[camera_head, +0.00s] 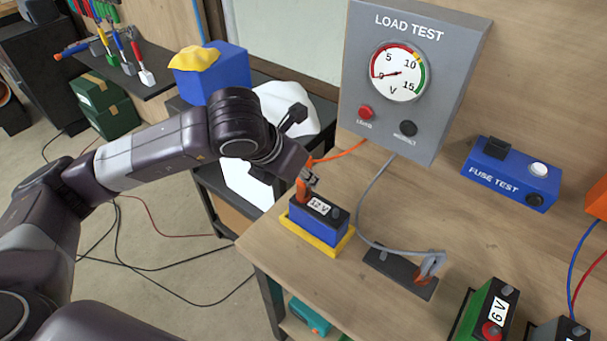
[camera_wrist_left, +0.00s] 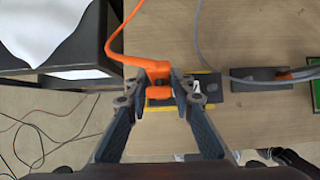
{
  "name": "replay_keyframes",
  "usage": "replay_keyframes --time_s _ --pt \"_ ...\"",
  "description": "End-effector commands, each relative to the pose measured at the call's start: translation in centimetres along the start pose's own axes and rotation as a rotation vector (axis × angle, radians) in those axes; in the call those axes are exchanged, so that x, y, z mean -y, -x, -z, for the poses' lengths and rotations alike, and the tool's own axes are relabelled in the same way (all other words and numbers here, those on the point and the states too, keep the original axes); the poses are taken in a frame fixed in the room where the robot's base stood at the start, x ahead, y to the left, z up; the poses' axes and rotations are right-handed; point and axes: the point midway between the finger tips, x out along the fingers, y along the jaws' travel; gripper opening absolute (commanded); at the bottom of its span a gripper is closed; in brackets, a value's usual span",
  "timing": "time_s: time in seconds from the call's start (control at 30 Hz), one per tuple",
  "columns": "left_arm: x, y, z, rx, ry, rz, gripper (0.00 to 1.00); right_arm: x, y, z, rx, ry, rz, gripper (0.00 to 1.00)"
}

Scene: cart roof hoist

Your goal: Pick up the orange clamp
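The orange clamp (camera_head: 302,190) sits at the left terminal of the blue and black 12 V battery (camera_head: 318,222); an orange cable runs from it. In the left wrist view the clamp (camera_wrist_left: 159,73) fills the gap between the fingertips of my left gripper (camera_wrist_left: 160,86), which appear to touch it on both sides. The gripper (camera_head: 311,181) reaches down over the battery in the head view and hides part of the clamp. My right gripper cannot be made out; a dark shape at the lower right of the wrist view may be part of my right arm.
The battery stands in a yellow tray (camera_head: 334,252). A grey clamp (camera_head: 430,264) with its cable lies on a black plate (camera_head: 385,267) to the right. The load test box (camera_head: 410,90) stands behind. A fuse test box (camera_head: 512,172) and a 6 V battery (camera_head: 488,305) are farther right.

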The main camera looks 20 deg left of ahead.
Motion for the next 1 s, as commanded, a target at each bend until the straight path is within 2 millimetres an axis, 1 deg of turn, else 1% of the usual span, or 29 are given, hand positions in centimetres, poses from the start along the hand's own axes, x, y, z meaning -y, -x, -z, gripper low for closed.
replay_keyframes --time_s 0.03,0.17,0.57,0.73,0.87,0.97,1.0 --pt "0.0 0.0 0.0 0.000 0.000 0.000 0.14 0.0 0.0 0.0 0.000 0.000 0.000 0.40" --pt "0.0 0.0 0.0 0.000 0.000 0.000 0.00 0.0 0.0 0.0 0.000 0.000 0.000 0.40" --pt "0.0 0.1 -0.1 0.002 0.000 0.000 0.00 0.0 0.0 0.1 -0.001 0.000 0.000 0.40" --pt "0.0 0.4 -0.4 0.004 0.001 0.001 0.00 0.0 -0.1 0.1 -0.001 0.000 0.000 0.40" --pt "0.0 1.4 -1.1 0.006 0.001 0.001 0.00 0.1 -0.4 0.1 -0.001 0.000 0.001 0.40" --pt "0.0 2.9 -2.1 0.009 0.000 0.001 0.00 0.1 -0.8 0.0 -0.001 0.000 0.002 0.40" --pt "0.0 3.7 -2.6 0.010 0.000 0.001 0.00 0.2 -0.9 0.0 -0.002 0.000 0.002 0.40"
